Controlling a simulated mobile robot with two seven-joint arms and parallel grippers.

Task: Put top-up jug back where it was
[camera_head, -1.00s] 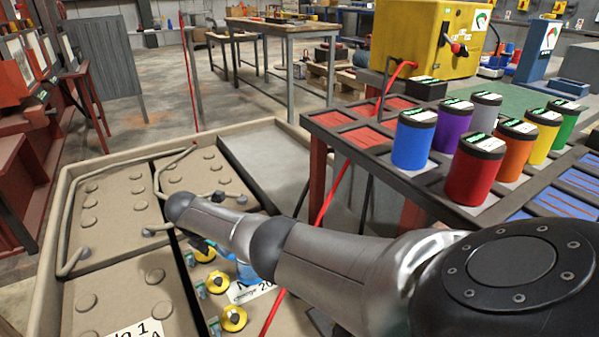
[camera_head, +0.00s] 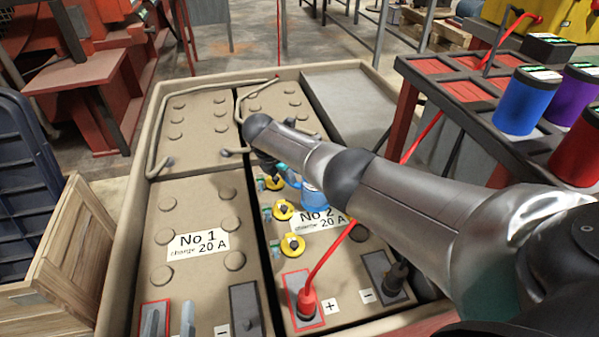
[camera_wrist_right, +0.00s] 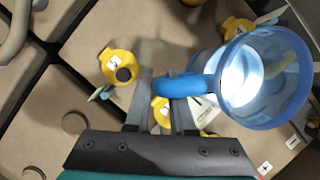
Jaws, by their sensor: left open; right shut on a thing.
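The top-up jug is a clear blue vessel with a blue handle. In the head view the jug (camera_head: 313,196) is partly hidden behind my right arm, above the No 2 battery block (camera_head: 345,262). In the right wrist view the jug (camera_wrist_right: 283,98) is at the right, its opening towards the camera. My right gripper (camera_wrist_right: 166,88) is shut on the jug's handle. In the head view the right gripper (camera_head: 270,165) is mostly hidden by its arm. Two grey fingertips of my left gripper (camera_head: 169,319) show apart at the bottom edge, over the No 1 block (camera_head: 188,210).
Several yellow caps (camera_head: 292,246) are on the No 2 block. A red cable (camera_head: 328,262) rises from its plus terminal. A rimmed grey bay (camera_head: 345,100) is empty. A rack with colored canisters (camera_head: 527,100) stands right. A wooden crate (camera_head: 70,250) is at left.

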